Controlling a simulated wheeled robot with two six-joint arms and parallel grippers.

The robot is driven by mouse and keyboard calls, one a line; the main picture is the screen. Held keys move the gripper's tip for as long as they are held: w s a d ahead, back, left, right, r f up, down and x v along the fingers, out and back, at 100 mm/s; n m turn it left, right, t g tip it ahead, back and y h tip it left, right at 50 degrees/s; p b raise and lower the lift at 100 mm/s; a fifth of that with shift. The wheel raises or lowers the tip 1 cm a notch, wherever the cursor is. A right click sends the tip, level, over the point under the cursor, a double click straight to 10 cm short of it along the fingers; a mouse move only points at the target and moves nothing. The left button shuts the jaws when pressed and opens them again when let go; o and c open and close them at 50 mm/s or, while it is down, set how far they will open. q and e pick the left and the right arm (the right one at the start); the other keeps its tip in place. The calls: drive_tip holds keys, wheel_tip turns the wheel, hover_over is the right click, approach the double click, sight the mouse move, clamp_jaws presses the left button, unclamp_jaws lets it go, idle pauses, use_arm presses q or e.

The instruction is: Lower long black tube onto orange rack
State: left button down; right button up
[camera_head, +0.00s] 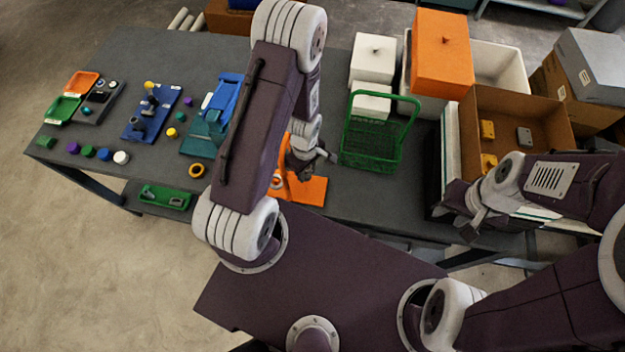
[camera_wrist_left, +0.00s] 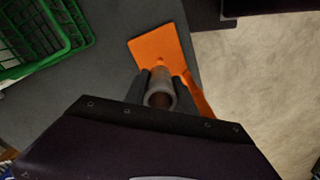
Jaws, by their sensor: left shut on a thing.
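The orange rack (camera_head: 312,190) lies on the grey table near its front edge, partly hidden by my left arm. It also shows in the left wrist view (camera_wrist_left: 153,45). My left gripper (camera_head: 306,168) is over the rack, shut on a dark tube (camera_wrist_left: 160,97). In the left wrist view the tube's open round end faces the camera, between the two fingers. The far end of the tube is hidden, so I cannot tell whether it touches the rack. My right gripper (camera_head: 468,212) is at the right, beside the cardboard box; its jaw gap is unclear.
A green basket (camera_head: 372,145) stands close right of the rack. A blue and teal rack (camera_head: 207,130) is to the left. A cardboard box (camera_head: 545,108), an orange box (camera_head: 441,55) and white containers (camera_head: 373,60) fill the right. Small coloured parts lie at the left.

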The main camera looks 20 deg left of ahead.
sight(307, 185)
use_arm(q)
drive_tip(key=shift+f+b, duration=0.6)
wheel_tip(307, 185, down, 3)
drive_tip(key=b, duration=0.2)
drive_tip(key=shift+r+b, duration=0.15)
drive_tip(key=shift+b, duration=0.25)
drive_tip(key=shift+d+f+b, duration=0.1)
drive_tip(key=shift+f+b, duration=0.5)
drive_tip(key=shift+b, duration=0.05)
drive_tip(key=shift+f+b, duration=1.45)
drive_tip(key=shift+f, duration=0.6)
idle(0.8)
